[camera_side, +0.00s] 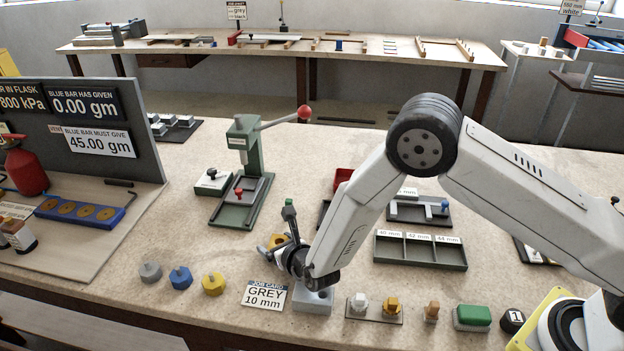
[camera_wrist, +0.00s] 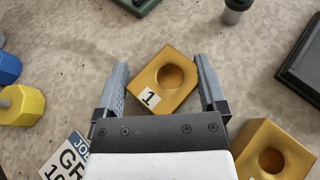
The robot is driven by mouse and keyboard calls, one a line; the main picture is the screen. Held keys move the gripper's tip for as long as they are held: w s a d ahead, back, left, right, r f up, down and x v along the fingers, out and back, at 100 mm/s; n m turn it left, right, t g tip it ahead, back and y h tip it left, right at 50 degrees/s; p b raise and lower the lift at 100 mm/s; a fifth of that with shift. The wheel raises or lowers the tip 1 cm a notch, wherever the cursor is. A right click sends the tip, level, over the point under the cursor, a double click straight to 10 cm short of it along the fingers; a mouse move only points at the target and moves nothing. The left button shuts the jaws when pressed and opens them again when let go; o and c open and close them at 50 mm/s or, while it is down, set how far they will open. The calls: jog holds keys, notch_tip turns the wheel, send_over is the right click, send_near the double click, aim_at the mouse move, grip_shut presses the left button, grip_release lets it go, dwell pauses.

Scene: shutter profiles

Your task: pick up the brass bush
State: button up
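A brass-coloured block with a round hole and a label "1" (camera_wrist: 181,91) lies between my fingers in the wrist view. It looks like a brass bush; in the side view a brass-coloured piece (camera_side: 277,240) shows beside my gripper (camera_side: 290,258), partly covered by it. In the wrist view my gripper (camera_wrist: 161,78) is open, with one finger at each side of the block. Gaps show, and I cannot tell the fingers' height over it. A second brass-coloured block with a hole (camera_wrist: 275,140) lies at the lower right, partly cut off.
The job card "GREY 10 mm" (camera_side: 264,295) lies near the bench front. Blue (camera_side: 180,278) and yellow (camera_side: 213,284) pieces stand left of it. A grey block (camera_side: 313,298) stands to its right. A green press (camera_side: 240,170) stands behind, and a divided tray (camera_side: 420,250) lies right.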

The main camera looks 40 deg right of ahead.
jog(key=c, duration=0.6)
jog(key=shift+r, duration=0.2)
jog(key=shift+r, duration=0.95)
jog(key=s+d+r, duration=0.1)
jog(key=s+r, duration=0.2)
jog(key=s, duration=0.1)
jog(key=s+d+r, duration=0.1)
jog(key=s+r, duration=0.3)
jog(key=s, duration=0.1)
jog(key=s+d+r, duration=0.2)
jog(key=s+r, duration=0.1)
jog(key=s, duration=0.1)
jog(key=shift+s+r, duration=0.2)
jog(key=shift+r, duration=0.15)
jog(key=shift+d+r, duration=0.1)
jog(key=shift+d, duration=0.05)
